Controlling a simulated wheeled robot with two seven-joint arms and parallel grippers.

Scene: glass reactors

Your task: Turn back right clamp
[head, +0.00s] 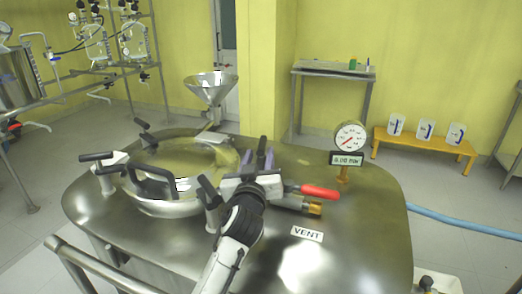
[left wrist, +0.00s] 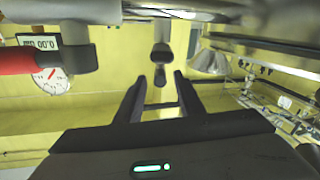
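The round glass-topped lid (head: 165,205) sits on the steel reactor top, with black-handled clamps around its rim. The back right clamp (head: 263,144) shows as a small black handle at the lid's right, partly hidden by my left gripper (head: 259,158). In the left wrist view, a black clamp handle (left wrist: 160,55) hangs from a metal part, and its tip lies between or just beyond the fingertips of my left gripper (left wrist: 158,84). The fingers are apart, with gaps on both sides of the handle. Contact is not visible. My right gripper is not in view.
A red-handled vent valve (head: 318,191) lies just right of my left gripper. A gauge (head: 349,137) stands behind it. Another clamp handle (head: 208,189) is close on the left. A steel funnel (head: 211,84) stands behind the lid.

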